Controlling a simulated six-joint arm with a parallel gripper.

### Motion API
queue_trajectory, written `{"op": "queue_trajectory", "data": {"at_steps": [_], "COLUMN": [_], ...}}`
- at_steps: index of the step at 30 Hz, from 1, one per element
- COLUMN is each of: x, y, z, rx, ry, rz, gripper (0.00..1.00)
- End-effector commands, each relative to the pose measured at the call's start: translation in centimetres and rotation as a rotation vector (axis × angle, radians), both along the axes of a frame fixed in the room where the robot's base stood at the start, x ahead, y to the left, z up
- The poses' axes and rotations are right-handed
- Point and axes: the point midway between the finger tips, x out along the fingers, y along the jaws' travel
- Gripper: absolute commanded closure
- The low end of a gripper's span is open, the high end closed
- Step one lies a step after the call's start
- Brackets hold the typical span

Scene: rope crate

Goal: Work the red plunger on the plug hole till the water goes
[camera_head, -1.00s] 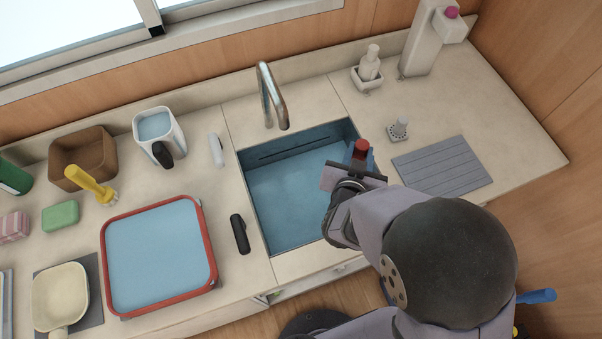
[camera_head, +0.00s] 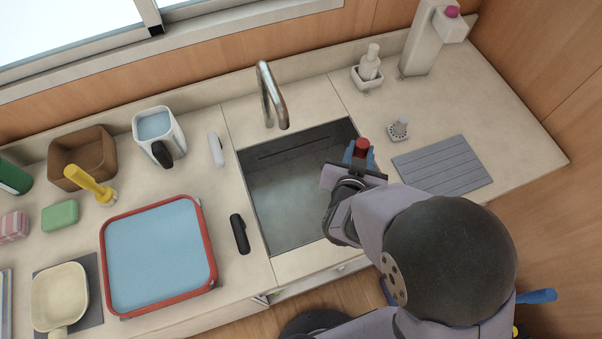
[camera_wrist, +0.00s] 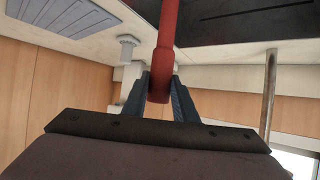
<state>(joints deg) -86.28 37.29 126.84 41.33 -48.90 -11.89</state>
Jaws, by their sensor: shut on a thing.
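The red plunger (camera_wrist: 168,45) is held by its handle between the two blue fingers of my gripper (camera_wrist: 160,90); my gripper is shut on it. In the head view the red handle top (camera_head: 362,146) shows between my gripper's fingertips (camera_head: 359,158), over the right part of the sink (camera_head: 285,205). The sink basin now looks grey, with no blue water showing in the visible part. The plunger's lower end and the plug hole are hidden behind my gripper and arm.
A curved faucet (camera_head: 268,95) stands behind the sink. A red-rimmed tray (camera_head: 208,240) of blue liquid and a white jug (camera_head: 172,130) stand left. A grey ribbed mat (camera_head: 442,166) and a small grey strainer (camera_head: 399,128) lie right. A black-handled item (camera_head: 240,234) lies near the sink's left edge.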

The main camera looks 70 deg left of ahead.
Motion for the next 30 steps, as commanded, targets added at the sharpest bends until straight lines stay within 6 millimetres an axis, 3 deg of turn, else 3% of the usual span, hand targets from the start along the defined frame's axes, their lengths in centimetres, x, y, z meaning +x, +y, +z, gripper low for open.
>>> {"op": "queue_trajectory", "data": {"at_steps": [8, 17, 25, 30], "x": [0.0, 0.0, 0.0, 0.0], "y": [0.0, 0.0, 0.0, 0.0], "z": [-1.1, -6.4, -4.6, -2.5], "rx": [0.001, 0.001, 0.002, 0.002], "ry": [-0.001, -0.001, 0.0, -0.001], "rz": [0.0, 0.0, 0.0, 0.001], "gripper": [1.0, 1.0, 1.0, 1.0]}}
